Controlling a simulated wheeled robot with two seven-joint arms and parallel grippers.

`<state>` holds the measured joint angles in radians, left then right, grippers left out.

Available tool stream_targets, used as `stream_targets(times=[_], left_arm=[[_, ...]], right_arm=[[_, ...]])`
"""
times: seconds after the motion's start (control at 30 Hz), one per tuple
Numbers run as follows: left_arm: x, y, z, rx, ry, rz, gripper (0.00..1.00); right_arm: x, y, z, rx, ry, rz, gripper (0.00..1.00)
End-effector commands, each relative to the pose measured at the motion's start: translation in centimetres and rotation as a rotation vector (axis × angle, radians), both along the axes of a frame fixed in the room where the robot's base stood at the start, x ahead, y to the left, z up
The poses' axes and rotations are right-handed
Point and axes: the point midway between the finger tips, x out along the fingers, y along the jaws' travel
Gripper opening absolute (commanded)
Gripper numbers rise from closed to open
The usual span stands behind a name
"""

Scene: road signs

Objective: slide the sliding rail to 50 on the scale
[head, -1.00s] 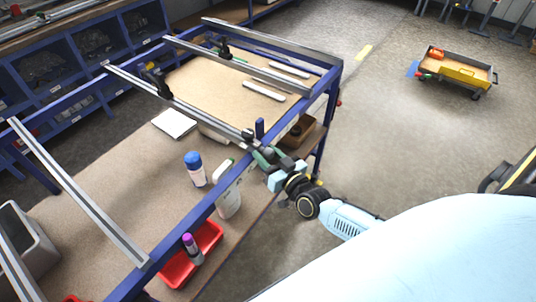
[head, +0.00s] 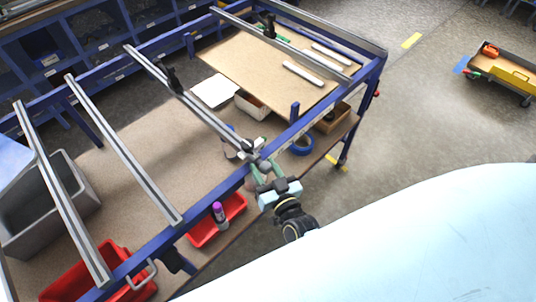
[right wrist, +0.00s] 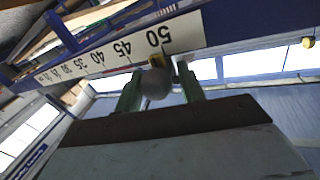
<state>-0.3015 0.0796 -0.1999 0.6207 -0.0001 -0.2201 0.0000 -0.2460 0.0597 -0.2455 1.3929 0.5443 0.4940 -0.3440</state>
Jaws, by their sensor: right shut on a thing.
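The sliding rail (head: 207,113) is a grey bar lying across the blue table frame, with a black clamp partway along it. My right gripper (head: 258,170) is at its near end, beside the front beam. In the right wrist view, my right gripper (right wrist: 160,90) is shut on a round grey knob (right wrist: 156,84), one green finger on each side. My left gripper is not in view.
Other grey rails (head: 125,150) cross the frame to the left, and one (head: 270,38) to the right. Red bins (head: 218,222) sit below. Open floor lies to the right.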

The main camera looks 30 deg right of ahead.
Motion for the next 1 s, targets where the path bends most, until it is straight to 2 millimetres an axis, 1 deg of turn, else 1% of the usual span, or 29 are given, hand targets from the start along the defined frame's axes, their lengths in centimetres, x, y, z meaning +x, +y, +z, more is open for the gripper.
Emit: stream_targets(times=[0.03, 0.13, 0.43, 0.47, 0.53, 0.57, 0.83, 0.93, 1.0], left_arm=[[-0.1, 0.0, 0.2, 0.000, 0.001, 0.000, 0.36], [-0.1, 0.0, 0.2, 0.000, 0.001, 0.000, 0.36], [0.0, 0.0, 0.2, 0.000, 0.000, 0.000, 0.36], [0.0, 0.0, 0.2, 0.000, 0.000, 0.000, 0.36], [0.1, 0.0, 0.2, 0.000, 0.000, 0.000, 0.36], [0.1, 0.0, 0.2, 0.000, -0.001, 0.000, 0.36], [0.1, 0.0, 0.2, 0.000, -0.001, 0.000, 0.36], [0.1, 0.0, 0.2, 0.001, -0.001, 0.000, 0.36], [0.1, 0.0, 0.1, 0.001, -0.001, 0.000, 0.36]], right_arm=[[-0.4, 0.1, -0.1, 0.004, 0.005, -0.008, 0.00], [-0.6, 0.0, -0.1, 0.003, 0.004, -0.016, 0.00], [-0.6, 0.0, -0.2, 0.003, 0.005, -0.018, 0.00], [-0.6, 0.0, -0.2, 0.003, 0.005, -0.017, 0.43], [-0.6, 0.0, -0.2, 0.002, 0.004, -0.017, 0.52], [-0.6, 0.0, -0.2, 0.002, 0.004, -0.017, 0.53], [-0.6, 0.0, -0.1, 0.000, 0.001, -0.015, 0.53], [-1.3, 0.0, -0.1, 0.000, 0.002, -0.015, 0.53], [-2.3, 0.0, -0.2, 0.001, 0.004, -0.015, 0.53]])
